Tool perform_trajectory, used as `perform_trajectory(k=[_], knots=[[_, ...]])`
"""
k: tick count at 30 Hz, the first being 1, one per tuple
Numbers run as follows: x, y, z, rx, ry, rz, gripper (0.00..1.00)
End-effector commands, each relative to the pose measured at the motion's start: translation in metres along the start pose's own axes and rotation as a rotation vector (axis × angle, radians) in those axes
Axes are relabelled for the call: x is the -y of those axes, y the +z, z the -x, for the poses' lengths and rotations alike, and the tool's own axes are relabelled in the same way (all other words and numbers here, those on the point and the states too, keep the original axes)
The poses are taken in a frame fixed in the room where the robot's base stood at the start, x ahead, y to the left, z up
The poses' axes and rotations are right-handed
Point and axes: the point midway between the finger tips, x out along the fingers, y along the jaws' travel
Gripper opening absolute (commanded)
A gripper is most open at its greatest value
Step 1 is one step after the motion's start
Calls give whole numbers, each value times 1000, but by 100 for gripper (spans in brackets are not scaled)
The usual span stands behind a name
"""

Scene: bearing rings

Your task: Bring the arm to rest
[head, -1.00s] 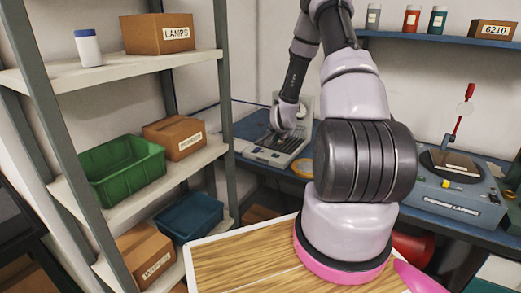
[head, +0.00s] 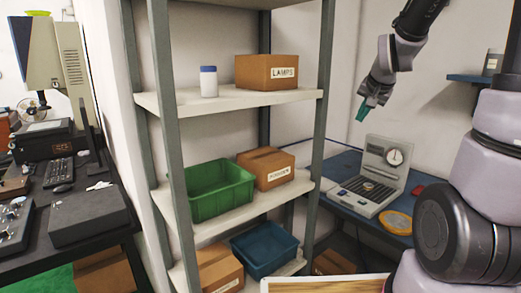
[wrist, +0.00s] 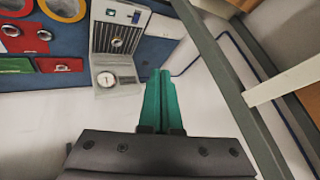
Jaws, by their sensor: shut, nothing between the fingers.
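My gripper (head: 364,110) has teal fingers and hangs from my raised arm in the head view, in the air above the blue bench. Its fingers are together and hold nothing. In the wrist view the two teal fingers (wrist: 157,100) lie side by side, pointing up the picture. A grey gauge device with a dial (head: 395,155) stands on the bench below and to the right of my gripper, apart from it. The same device shows in the wrist view (wrist: 115,75) beyond the fingertips.
A shelf unit (head: 235,100) with a LAMPS box (head: 267,72), a white bottle (head: 208,82), a green bin (head: 220,190) and a blue bin (head: 265,250) stands left of my gripper. Its grey post (wrist: 225,85) is close in the wrist view. A desk (head: 75,230) is at far left.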

Motion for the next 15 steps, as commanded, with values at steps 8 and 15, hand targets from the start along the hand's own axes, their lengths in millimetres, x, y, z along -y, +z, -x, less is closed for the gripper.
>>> perform_trajectory(k=[8,15], knots=[[4,59,125,68,-55,112,0],[-12,111,191,129,-99,176,0]])
